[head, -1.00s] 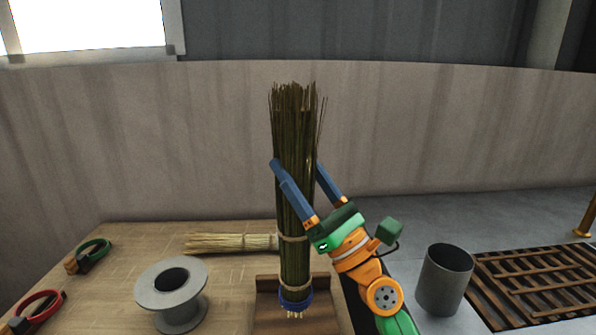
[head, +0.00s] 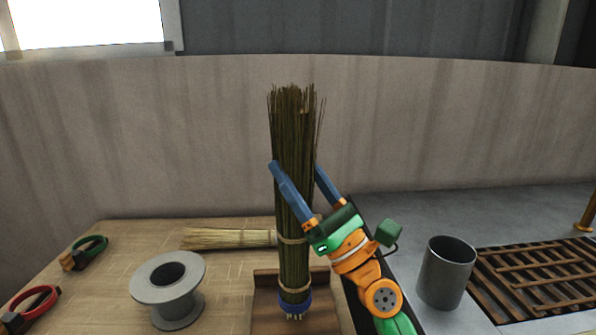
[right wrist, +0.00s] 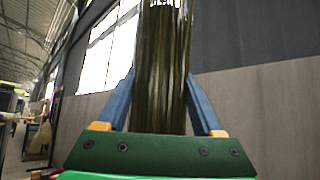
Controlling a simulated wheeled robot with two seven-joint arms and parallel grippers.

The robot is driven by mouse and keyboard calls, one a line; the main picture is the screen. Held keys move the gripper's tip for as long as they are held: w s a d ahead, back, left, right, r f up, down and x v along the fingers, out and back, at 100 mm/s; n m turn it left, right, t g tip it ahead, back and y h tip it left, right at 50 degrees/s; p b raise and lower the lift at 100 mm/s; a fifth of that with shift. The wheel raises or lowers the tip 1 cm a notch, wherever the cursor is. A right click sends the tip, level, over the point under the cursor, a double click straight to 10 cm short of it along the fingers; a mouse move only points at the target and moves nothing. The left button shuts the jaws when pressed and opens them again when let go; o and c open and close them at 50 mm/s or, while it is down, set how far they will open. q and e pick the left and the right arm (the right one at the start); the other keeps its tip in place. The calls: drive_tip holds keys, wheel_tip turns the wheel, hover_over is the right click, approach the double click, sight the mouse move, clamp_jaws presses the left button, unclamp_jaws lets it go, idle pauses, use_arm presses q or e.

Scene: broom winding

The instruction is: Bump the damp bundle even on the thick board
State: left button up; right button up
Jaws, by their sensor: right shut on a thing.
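The damp bundle (head: 293,215) is a tall, dark olive sheaf of stalks, upright in the head view. Two pale ties and a blue band (head: 293,304) wrap its lower part. Its lower end is in front of the thick board (head: 265,318), a brown wooden block with a raised back edge; whether it touches the board is hard to tell. My right gripper (head: 298,168) is shut on the bundle at mid-height, one blue finger on each side. In the right wrist view the bundle (right wrist: 163,80) stands between the fingers. My left gripper is not in view.
A grey spool (head: 168,300) stands left of the board on the wooden table (head: 115,260). A pale bundle (head: 228,239) lies behind. A green ring tool (head: 88,250) and a red one (head: 35,303) are at left. A grey cup (head: 446,273) and a slatted grate (head: 540,280) are at right.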

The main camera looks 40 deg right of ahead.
drive_tip(key=shift+f+b, duration=1.95)
drive_tip(key=shift+f, duration=0.25)
wheel_tip(320, 180, up, 6)
drive_tip(key=p, duration=0.5)
drive_tip(key=shift+f+p, duration=0.15)
drive_tip(key=shift+p, duration=0.25)
drive_tip(key=shift+f, duration=0.2)
wheel_tip(320, 180, down, 5)
drive_tip(key=b, duration=0.5)
wheel_tip(320, 180, up, 5)
drive_tip(key=p, duration=0.5)
drive_tip(key=shift+r, duration=0.2)
drive_tip(key=shift+f, duration=0.2)
